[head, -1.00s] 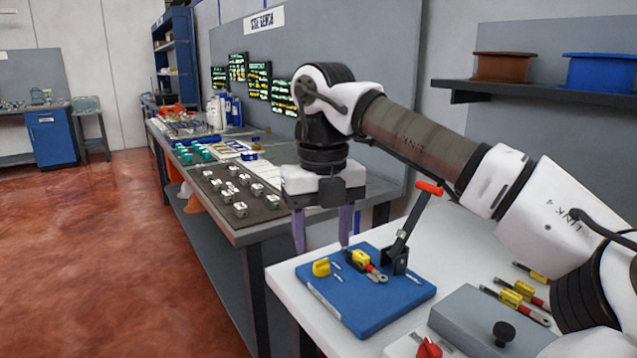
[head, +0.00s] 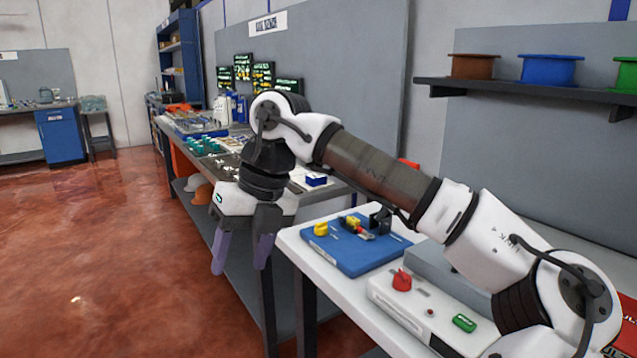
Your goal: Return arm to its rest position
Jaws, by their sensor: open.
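My gripper (head: 240,256) hangs at the end of my white and grey arm in the head view. Its two purple fingers point down, apart, with nothing between them. It is off the left edge of the white table (head: 325,287), over the floor side. The blue board (head: 352,258) lies on that table to the right of the gripper, not touching it. On the board are a yellow knob (head: 320,229), a small yellow-and-red part (head: 355,226) and a dark upright clamp (head: 380,218). My arm hides part of the clamp's lever.
A control box (head: 400,308) with a red knob and green button stands near the table front. A long bench (head: 240,238) with parts runs behind the gripper. A shelf (head: 520,92) holds spools at right. The red floor (head: 90,265) at left is clear.

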